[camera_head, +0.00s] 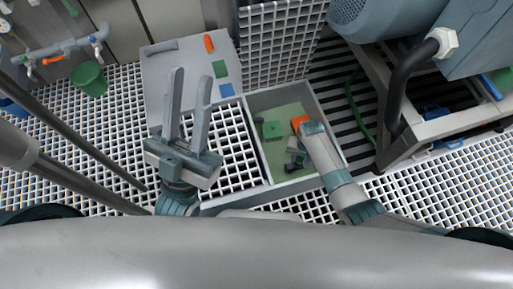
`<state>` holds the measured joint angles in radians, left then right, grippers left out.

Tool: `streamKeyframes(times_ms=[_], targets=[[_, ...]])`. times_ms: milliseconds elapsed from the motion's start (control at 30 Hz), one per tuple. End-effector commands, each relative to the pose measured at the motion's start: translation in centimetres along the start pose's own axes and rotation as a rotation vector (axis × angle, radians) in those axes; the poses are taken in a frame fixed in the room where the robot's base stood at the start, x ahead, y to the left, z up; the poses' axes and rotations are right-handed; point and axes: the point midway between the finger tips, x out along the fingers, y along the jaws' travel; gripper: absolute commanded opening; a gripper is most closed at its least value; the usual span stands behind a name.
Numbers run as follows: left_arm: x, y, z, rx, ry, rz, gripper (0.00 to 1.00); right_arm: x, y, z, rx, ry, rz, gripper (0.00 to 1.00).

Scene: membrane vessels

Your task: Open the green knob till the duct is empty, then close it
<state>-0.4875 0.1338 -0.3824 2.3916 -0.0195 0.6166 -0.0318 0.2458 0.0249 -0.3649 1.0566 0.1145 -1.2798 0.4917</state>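A grey open-topped trough (328,125), which may be the duct, is set in the floor grating. Its bottom looks pale green; I cannot tell whether that is liquid. A green square piece (272,130), possibly the green knob, is inside it, with an orange piece (298,123) to its right. My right arm reaches into the trough. My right gripper (293,158) appears low inside, below the green piece, and its fingers are too small and hidden to read. My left gripper (191,76) is open and empty, fingers pointing up, left of the trough.
A grey panel (160,85) with green and blue squares and an orange handle lies behind my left gripper. A green bucket (89,78) stands below pipes with valves (75,43) at left. A blue machine (470,40) on a frame stands at right.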

Motion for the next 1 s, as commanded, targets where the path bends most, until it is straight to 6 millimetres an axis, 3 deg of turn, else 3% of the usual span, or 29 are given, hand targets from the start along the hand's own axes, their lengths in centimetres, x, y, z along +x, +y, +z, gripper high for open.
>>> streamKeyframes(times_ms=[33, 100, 467, 800, 1000], targets=[[0.0, 0.0, 0.0, 0.0, 0.0, 0.0, 0.29, 0.0, 0.0, 0.0, 0.0, 0.0, 0.0, 0.17], [0.0, 0.0, 0.0, 0.0, 0.0, 0.0, 0.29, 0.0, 0.0, 0.0, 0.0, 0.0, 0.0, 0.03], [0.2, 0.1, -0.1, -0.002, -0.002, -0.001, 0.29, -0.1, 0.0, 0.0, -0.024, 0.0, 0.001, 0.03], [1.1, 0.1, -0.8, -0.001, -0.002, -0.001, 0.29, -0.1, 0.0, 0.1, -0.316, -0.002, 0.001, 0.04], [1.1, 0.1, -0.8, -0.001, -0.002, 0.0, 0.29, 0.0, 0.0, 0.1, -0.359, -0.001, 0.0, 0.04]])
